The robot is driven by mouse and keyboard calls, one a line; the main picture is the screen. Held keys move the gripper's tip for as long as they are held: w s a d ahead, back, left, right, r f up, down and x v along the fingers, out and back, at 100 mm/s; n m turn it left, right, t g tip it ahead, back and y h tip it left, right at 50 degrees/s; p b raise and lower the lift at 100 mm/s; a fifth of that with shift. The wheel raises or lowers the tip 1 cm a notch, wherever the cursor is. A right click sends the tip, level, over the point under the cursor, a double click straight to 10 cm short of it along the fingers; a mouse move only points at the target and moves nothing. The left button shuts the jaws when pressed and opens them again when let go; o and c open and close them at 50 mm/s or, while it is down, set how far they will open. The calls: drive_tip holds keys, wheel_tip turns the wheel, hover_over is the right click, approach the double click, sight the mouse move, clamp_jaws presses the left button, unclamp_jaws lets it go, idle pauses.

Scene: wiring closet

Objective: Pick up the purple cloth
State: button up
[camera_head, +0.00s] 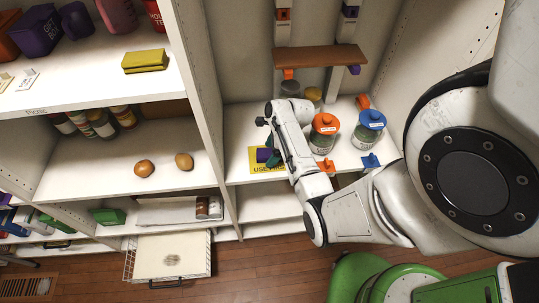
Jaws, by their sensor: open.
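A small purple item (263,155), which looks like the purple cloth, lies on a yellow mat (256,168) with black lettering on the right-hand shelf. My gripper (267,141) is open and reaches over this shelf, close to the purple item. Its dark fingers and wrist hide part of the item and of the mat. I cannot tell whether the fingers touch it. Nothing shows held between them.
An orange-lidded jar (324,131) and a blue-lidded jar (369,128) stand right of my arm. A white upright panel (202,100) borders the shelf at left. A brown board (320,57) hangs above. A yellow folded cloth (145,61) lies on the upper left shelf.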

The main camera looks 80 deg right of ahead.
sight(271, 153)
drive_tip(key=shift+f, duration=0.25)
idle(0.5)
drive_tip(key=c, duration=1)
drive_tip(key=shift+c, duration=0.2)
wheel_tip(271, 153, up, 10)
drive_tip(key=shift+r, duration=0.25)
